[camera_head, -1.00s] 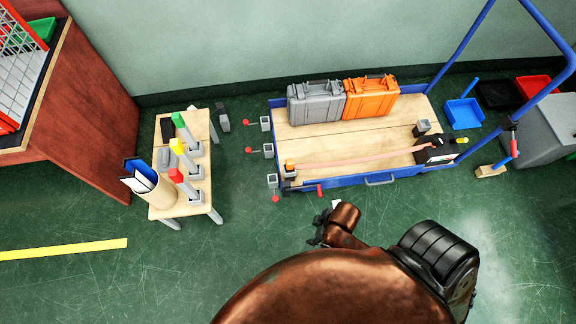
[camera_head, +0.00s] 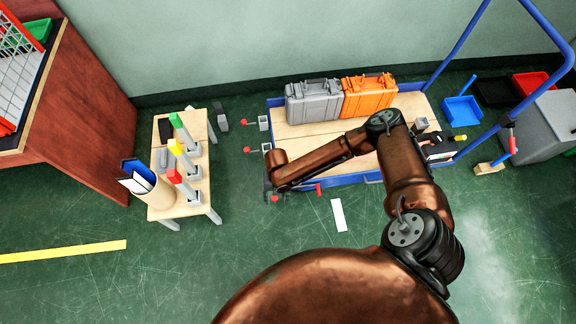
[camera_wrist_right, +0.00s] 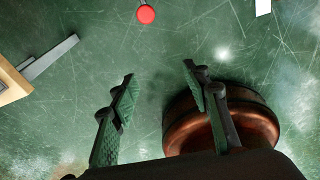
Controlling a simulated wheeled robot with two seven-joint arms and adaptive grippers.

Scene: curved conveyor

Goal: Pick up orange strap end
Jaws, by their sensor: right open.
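The orange strap end does not show now; my right arm covers the near left corner of the blue-framed cart (camera_head: 335,182), where an orange piece stood earlier. My right gripper (camera_head: 271,188) is small and dark at that corner, partly hidden by my wrist. In the right wrist view its two green-padded fingers (camera_wrist_right: 158,95) are open, with only green floor between them. I cannot tell how far it is from the strap end. My left gripper is not in view.
A grey case (camera_head: 313,101) and an orange case (camera_head: 368,95) stand at the cart's back. A small table (camera_head: 160,212) with coloured-top posts is on the left. A red knob (camera_wrist_right: 146,14) shows in the wrist view. A white strip (camera_head: 338,215) lies on open floor.

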